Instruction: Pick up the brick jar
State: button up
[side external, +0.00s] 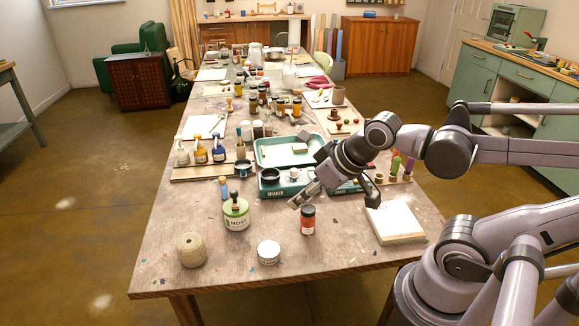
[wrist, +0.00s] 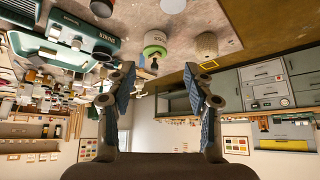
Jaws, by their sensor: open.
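The brick jar (side external: 308,220) stands upright near the front of the table, with a dark lid and a red-brown body. In the wrist view, which is upside down, a dark brown round shape (wrist: 101,8) at the top edge appears to be this jar, partly cut off. My gripper (side external: 303,196) is open and empty, just behind and above the jar in the side view, apart from it. Its two blue-padded fingers (wrist: 158,80) are spread in the wrist view with nothing between them.
A green moss jar (side external: 237,215) and a white-lidded jar (side external: 269,251) stand left of the brick jar, with a twine spool (side external: 191,250) farther left. A white pad (side external: 394,222) lies to the right. A green shaker tray (side external: 285,186) is behind. The front table surface is fairly clear.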

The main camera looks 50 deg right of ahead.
jog(key=shift+o, duration=0.3)
jog(key=m+g, duration=0.7)
jog(key=m, duration=1.2)
send_over(308, 219)
jog(key=w+d, duration=0.1)
jog(key=w, duration=0.1)
notch_tip(308, 219, down, 9)
jog(key=shift+s+f, duration=0.1)
jog(key=shift+s, duration=0.05)
jog(key=shift+d+f, duration=0.2)
jog(key=shift+d, duration=0.05)
jog(key=shift+f+m, duration=0.3)
jog(key=shift+f, duration=0.25)
notch_tip(308, 219, down, 4)
jog(key=shift+s+f, duration=0.15)
jog(key=shift+f, duration=1.35)
jog(key=shift+s+f, duration=0.15)
jog(key=shift+f, duration=1.35)
